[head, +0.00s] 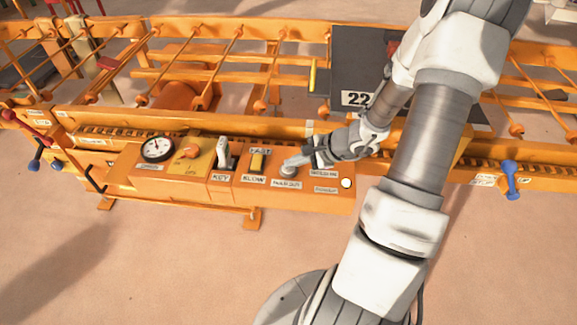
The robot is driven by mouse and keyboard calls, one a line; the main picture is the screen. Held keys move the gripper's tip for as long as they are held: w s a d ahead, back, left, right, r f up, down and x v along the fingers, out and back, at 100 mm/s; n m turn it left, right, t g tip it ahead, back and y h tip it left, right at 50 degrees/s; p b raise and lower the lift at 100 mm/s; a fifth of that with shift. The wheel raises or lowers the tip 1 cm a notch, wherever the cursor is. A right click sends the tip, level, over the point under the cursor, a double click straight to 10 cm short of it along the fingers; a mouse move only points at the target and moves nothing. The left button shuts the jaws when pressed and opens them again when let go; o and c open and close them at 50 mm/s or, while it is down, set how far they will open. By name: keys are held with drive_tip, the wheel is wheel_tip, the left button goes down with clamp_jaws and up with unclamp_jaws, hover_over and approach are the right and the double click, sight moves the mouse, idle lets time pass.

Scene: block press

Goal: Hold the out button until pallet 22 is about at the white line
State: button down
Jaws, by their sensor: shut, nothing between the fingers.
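Pallet 22 (352,55) is a dark grey plate on the orange rails, with a white "22" label (355,98) on its front edge. My arm covers its right part. My gripper (292,164) is shut and empty, its tips down at a round grey button (288,172) on the orange control panel (225,190). The tips seem to touch the button; I cannot tell how far it is pressed. The label below the button is too small to read surely. I cannot make out the white line.
A blue handle (510,180) stands right; red and blue levers (35,145) stand left.

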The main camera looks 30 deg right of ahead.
sight(293, 169)
drive_tip(key=shift+r, duration=0.1)
idle(0.3)
drive_tip(key=shift+r+p, duration=0.6)
drive_tip(key=shift+r, duration=0.2)
drive_tip(key=shift+r+p, duration=1.75)
drive_tip(key=shift+r, duration=0.8)
